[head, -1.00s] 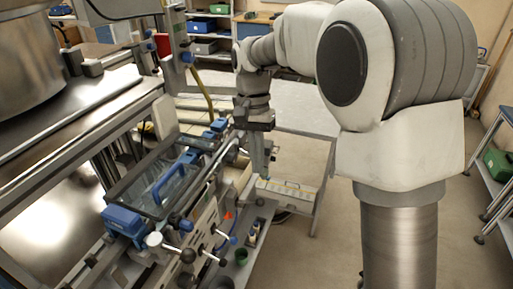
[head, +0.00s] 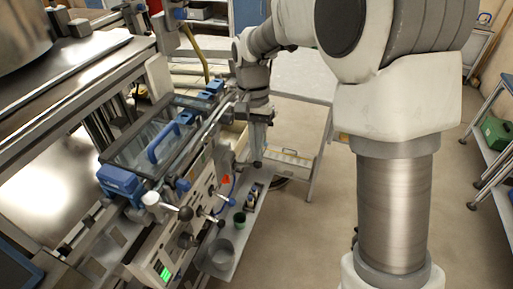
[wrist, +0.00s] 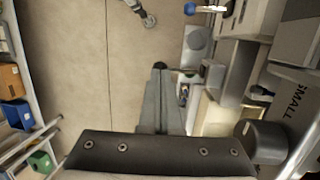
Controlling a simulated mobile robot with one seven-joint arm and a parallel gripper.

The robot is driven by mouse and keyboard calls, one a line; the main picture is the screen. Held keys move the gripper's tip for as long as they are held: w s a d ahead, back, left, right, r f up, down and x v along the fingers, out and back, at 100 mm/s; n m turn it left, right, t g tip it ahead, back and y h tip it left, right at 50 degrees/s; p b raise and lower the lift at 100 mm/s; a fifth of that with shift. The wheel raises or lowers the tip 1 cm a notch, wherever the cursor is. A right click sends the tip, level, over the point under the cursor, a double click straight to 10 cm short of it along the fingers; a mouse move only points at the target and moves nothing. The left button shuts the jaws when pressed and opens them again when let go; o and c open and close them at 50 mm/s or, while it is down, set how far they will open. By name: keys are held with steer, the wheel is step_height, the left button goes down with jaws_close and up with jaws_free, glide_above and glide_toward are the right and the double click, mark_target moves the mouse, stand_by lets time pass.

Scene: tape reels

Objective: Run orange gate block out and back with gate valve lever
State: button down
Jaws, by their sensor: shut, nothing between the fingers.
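A small orange-red piece (head: 226,180), likely the gate block, shows on the front of the machine at centre. I cannot tell which is the gate valve lever. My gripper (head: 256,162) points down, right of the orange piece and apart from the levers. In the wrist view its fingers (wrist: 160,68) are together and empty. A blue ball knob (wrist: 190,9) shows beyond them at the top.
A glass-lidded trough with a blue handle (head: 163,142) sits on the machine left of my arm. A white tray (head: 290,160) lies behind my gripper.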

steer(key=shift+s+d+f+t+y+b, duration=0.15)
steer(key=shift+d+f+t+y+b, duration=0.35)
steer(key=shift+f+y+b, duration=0.5)
steer(key=shift+s+d+f+y+b, duration=0.15)
steer(key=shift+d+f+y+b, duration=0.25)
steer(key=shift+y+b, duration=0.6)
steer(key=shift+r, duration=0.1)
steer(key=shift+r+p, duration=0.7)
steer(key=shift+p, duration=0.05)
